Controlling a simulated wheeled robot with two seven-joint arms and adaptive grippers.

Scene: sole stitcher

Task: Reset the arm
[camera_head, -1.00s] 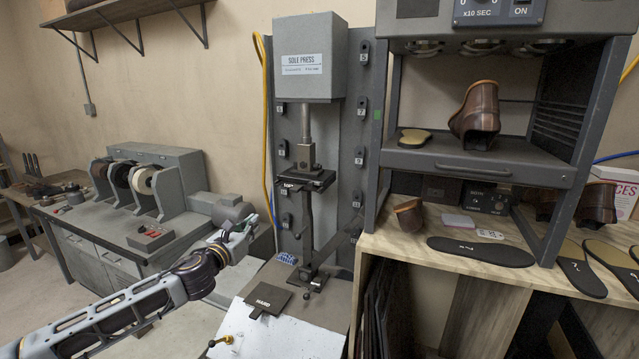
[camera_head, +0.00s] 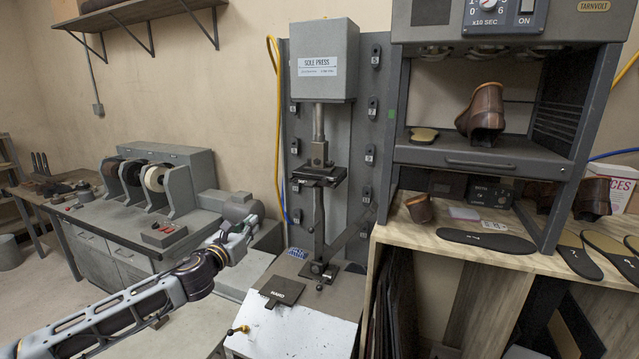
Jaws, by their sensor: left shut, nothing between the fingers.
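My left arm comes in from the lower left. My left gripper (camera_head: 243,232) is shut and empty, in the air in front of the grinding machine's right end and left of the sole press. My right gripper is not in view. The grey sole press (camera_head: 323,62) stands in the middle, with its ram above a small black plate. No object is in contact with the gripper that I can see.
A grinder (camera_head: 165,178) with several wheels sits on the bench at left. At right, a grey cabinet (camera_head: 480,154) holds a brown shoe upper (camera_head: 483,112). Black soles (camera_head: 486,241) lie on the wooden table. A white board (camera_head: 290,333) with a black pad (camera_head: 281,291) is below the press.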

